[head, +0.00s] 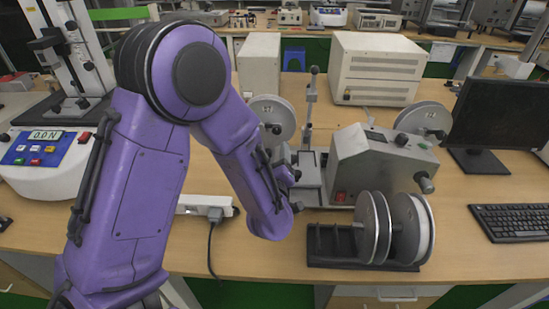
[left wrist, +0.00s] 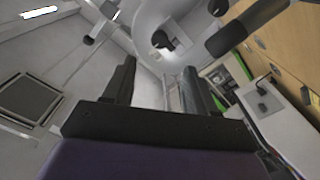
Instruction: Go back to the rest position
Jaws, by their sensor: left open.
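My left arm, purple with dark joints, rises at the left of the head view, bends at a high elbow, and its forearm slopes down to the right over the table. My left gripper shows in the left wrist view (left wrist: 158,88) with two dark fingers apart and nothing between them. In the head view its fingers are hard to make out beside the forearm, near the bench machine. My right arm and right gripper are not in view.
The wooden table (head: 260,262) carries a grey machine (head: 372,165) with reels, a black rack (head: 325,243) holding discs, a monitor (head: 500,115), a keyboard (head: 512,222) and a power strip (head: 190,205). A force tester (head: 45,165) stands left. Two beige boxes stand behind.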

